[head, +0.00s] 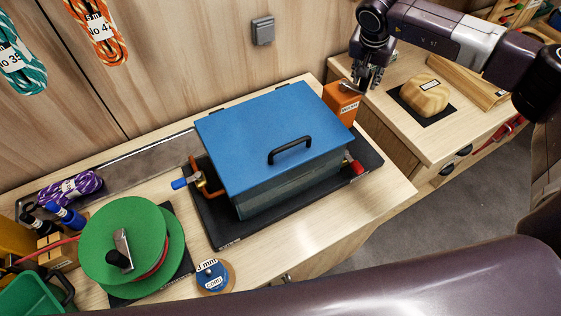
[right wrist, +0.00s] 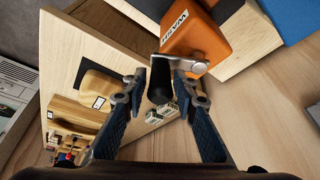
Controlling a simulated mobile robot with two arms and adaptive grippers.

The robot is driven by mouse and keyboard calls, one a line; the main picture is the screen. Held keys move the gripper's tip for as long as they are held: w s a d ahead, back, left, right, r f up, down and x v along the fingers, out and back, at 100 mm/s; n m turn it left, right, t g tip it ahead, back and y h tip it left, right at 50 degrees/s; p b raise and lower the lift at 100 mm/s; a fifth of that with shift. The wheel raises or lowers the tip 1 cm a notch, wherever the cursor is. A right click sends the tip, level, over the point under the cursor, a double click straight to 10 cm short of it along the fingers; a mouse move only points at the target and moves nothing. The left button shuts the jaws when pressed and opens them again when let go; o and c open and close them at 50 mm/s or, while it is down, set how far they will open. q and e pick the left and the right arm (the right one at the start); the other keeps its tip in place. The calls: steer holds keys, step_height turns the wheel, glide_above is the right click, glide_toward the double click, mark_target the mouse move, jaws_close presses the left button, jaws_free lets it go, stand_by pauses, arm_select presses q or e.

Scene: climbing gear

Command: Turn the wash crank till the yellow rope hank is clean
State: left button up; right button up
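The wash crank is a metal arm (right wrist: 186,62) with a black knob (right wrist: 158,84) on an orange box (head: 341,101), which also shows in the right wrist view (right wrist: 199,36). My right gripper (head: 365,87) is at the crank; in the right wrist view its fingers (right wrist: 160,84) stand on both sides of the knob, with narrow gaps showing, so it looks open around it. A grey tank (head: 290,189) is covered by a shut blue lid (head: 262,127) with a black handle. The yellow rope hank is not visible. My left gripper is out of view.
A green reel (head: 125,232) and blue cord spool (head: 212,275) stand at front left. A wooden hold (head: 424,95) lies on the right-hand bench.

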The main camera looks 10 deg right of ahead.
steer(key=shift+o, duration=1.2)
steer(key=shift+r, duration=0.2)
steer(key=v, duration=1.1)
steer(key=shift+r, duration=0.3)
steer(key=shift+s, duration=0.15)
